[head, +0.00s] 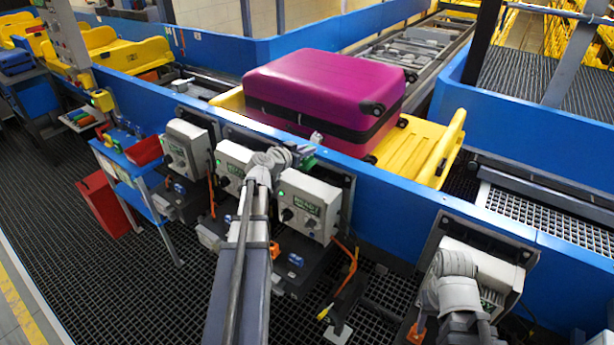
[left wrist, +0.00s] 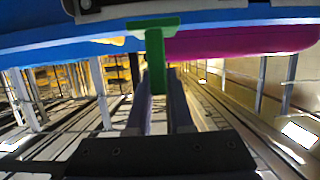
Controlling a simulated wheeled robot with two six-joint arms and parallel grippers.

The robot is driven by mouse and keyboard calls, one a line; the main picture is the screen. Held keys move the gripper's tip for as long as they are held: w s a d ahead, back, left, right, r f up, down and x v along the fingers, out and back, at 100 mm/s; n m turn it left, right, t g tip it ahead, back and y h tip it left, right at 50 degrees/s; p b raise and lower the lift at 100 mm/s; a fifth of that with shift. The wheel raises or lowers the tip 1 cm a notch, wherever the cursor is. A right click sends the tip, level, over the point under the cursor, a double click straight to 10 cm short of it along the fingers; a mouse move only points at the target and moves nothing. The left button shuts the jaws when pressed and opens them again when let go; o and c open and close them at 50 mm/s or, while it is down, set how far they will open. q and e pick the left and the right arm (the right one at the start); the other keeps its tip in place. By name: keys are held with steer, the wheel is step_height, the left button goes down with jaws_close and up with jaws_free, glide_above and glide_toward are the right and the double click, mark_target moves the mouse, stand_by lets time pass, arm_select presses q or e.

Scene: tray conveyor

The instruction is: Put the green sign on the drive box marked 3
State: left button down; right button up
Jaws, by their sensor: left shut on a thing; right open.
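The green sign (left wrist: 154,50) is a T-shaped piece, its stem between the fingers of my left gripper (left wrist: 158,100) in the left wrist view. In the head view, the sign shows as a small green patch (head: 307,153) beside my left gripper (head: 297,150), above the drive boxes and in front of the blue conveyor wall. Grey drive boxes stand along the wall: one at left (head: 187,148), one in the middle (head: 230,160), one just right of my left arm (head: 312,203) and one at right (head: 500,272). I cannot read their numbers. My right gripper (head: 452,278) is near the right box; its fingers are unclear.
A magenta suitcase (head: 325,90) lies on a yellow tray (head: 425,150) behind the blue wall (head: 400,215). A blue stand (head: 128,160) with a red bin (head: 145,150) is at left. Orange cables (head: 350,262) hang below the boxes. The grid floor (head: 120,290) is clear at lower left.

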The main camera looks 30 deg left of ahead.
mark_target(306, 168)
arm_select(q)
steer(key=shift+f+b, duration=3.1)
steer(key=shift+f, duration=0.55)
arm_select(e)
step_height(306, 168, down, 7)
steer(key=shift+f, duration=0.15)
arm_select(q)
steer(key=shift+f, duration=0.1)
arm_select(e)
steer(key=shift+f, duration=0.15)
arm_select(q)
steer(key=shift+f, duration=0.2)
steer(key=c, duration=0.8)
jaws_free()
steer(key=shift+r, duration=0.1)
steer(key=shift+r, duration=0.2)
steer(key=shift+s+r, duration=0.15)
steer(key=shift+s, duration=0.15)
steer(key=d+p+v, duration=0.1)
steer(key=p+v, duration=0.2)
steer(key=v, duration=0.8)
steer(key=shift+s+a+p, duration=0.2)
steer(key=shift+a+p, duration=0.1)
steer(key=shift+a, duration=0.15)
arm_select(e)
step_height(306, 168, up, 4)
steer(key=shift+f, duration=0.1)
